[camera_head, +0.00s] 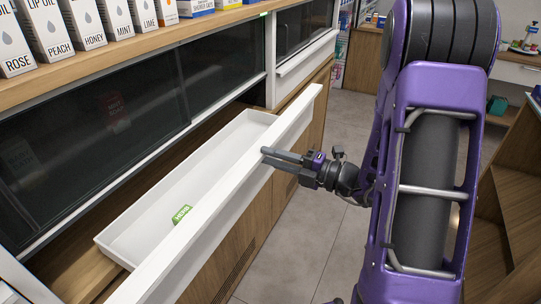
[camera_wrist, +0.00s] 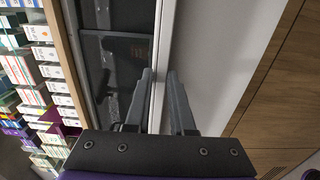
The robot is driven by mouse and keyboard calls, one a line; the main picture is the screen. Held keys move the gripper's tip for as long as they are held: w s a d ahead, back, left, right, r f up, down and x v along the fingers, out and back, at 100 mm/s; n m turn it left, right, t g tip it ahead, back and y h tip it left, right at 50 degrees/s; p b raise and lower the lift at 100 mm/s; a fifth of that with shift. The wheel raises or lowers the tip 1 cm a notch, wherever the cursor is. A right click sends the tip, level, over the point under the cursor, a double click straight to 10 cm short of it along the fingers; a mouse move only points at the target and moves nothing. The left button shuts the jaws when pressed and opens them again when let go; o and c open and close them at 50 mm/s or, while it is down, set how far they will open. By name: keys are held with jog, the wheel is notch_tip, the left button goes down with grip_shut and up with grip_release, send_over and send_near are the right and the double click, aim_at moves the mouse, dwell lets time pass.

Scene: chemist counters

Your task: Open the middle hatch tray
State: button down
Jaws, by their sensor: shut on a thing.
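The white middle hatch tray (camera_head: 165,225) stands pulled out from the counter below the dark glass panels, with its inside in view. Its long front panel (camera_head: 300,112) runs across the middle of the head view and also shows in the wrist view (camera_wrist: 215,60). My gripper (camera_head: 265,156) is at the top edge of this front panel, reaching from the aisle side. In the wrist view my gripper's fingers (camera_wrist: 159,75) lie on either side of the panel's edge, shut on it.
Dark glass panels (camera_head: 110,110) rise behind the tray. Boxes such as the honey one (camera_head: 84,24) line the wooden shelf above. Another white hatch front (camera_head: 305,58) sits shut to the right. The grey tiled floor (camera_head: 300,235) is clear; wooden shelving (camera_head: 515,200) stands at right.

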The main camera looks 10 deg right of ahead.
jog(key=c, duration=0.8)
grip_release()
jog(key=shift+o, duration=0.2)
jog(key=v, duration=1.7)
jog(key=shift+d+p, duration=0.2)
jog(key=shift+p, duration=0.15)
jog(key=shift+s+a+f, duration=0.1)
